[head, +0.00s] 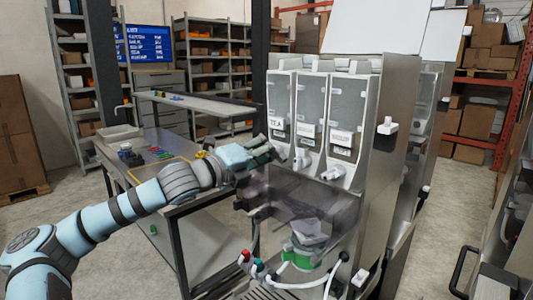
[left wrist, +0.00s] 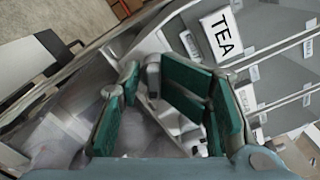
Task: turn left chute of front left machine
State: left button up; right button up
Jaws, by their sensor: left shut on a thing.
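The front left machine (head: 372,120) is a steel dispenser with three clear-fronted compartments. Its left compartment bears a TEA label (head: 276,126), large in the left wrist view (left wrist: 222,34). My left gripper (head: 264,154) is at the left chute, just below that label, and covers most of it in the head view. In the left wrist view its green fingers (left wrist: 146,84) are closed around the grey chute part (left wrist: 153,72). The chute's exact turn is hard to tell. The middle chute (head: 301,159) and right chute (head: 337,172) are white and untouched. My right gripper is out of view.
Below the chutes is a dark translucent panel (head: 305,196) over a green-based container (head: 305,256) and white hoses (head: 297,284). A steel worktable (head: 183,151) with a tray and small coloured items stands to the left. A second machine (head: 425,110) stands behind.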

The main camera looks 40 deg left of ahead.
pick_arm(q)
jog(key=shift+n, duration=0.4)
jog(key=shift+f+n, duration=0.1)
jog(key=shift+n, duration=0.9)
jog(key=n, duration=0.3)
jog(key=shift+a+f+n, duration=0.1)
jog(key=shift+n, duration=0.2)
jog(key=n+b, duration=0.1)
jog(key=n, duration=0.5)
jog(key=shift+s+f, duration=0.1)
jog(key=shift+s, duration=0.05)
jog(key=shift+c, duration=0.3)
jog(key=n+b, duration=0.1)
jog(key=n, duration=0.5)
jog(key=shift+n, duration=0.3)
jog(key=n+b, duration=0.1)
jog(key=n, duration=0.3)
jog(key=shift+n, duration=0.4)
